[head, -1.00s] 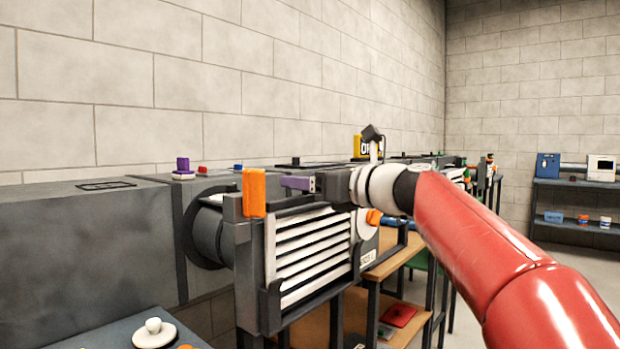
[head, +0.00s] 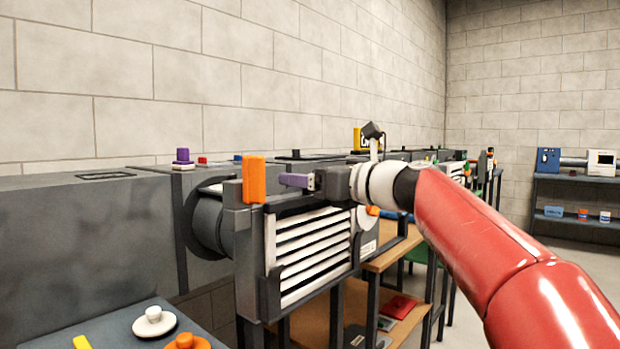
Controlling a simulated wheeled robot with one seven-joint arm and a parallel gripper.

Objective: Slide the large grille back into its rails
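The large grille (head: 312,252) is a panel of white slats in the dark frame in front of the round duct mouth. Its slats sit between the frame's side uprights, one of them the left upright (head: 245,265). I cannot tell how deep it sits in the rails. An orange block (head: 254,179) stands on top of the left upright. My gripper (head: 292,180) is just above the grille's top edge, its purple fingertips pointing left toward the orange block, with a small gap between them. The fingers are seen side-on, so their opening and anything between them are hidden.
A dark bench (head: 115,325) at lower left holds a white knob (head: 154,321), an orange knob (head: 186,341) and a yellow piece (head: 82,342). A grey duct (head: 80,240) runs along the wall. A wooden shelf unit (head: 395,250) stands right of the grille.

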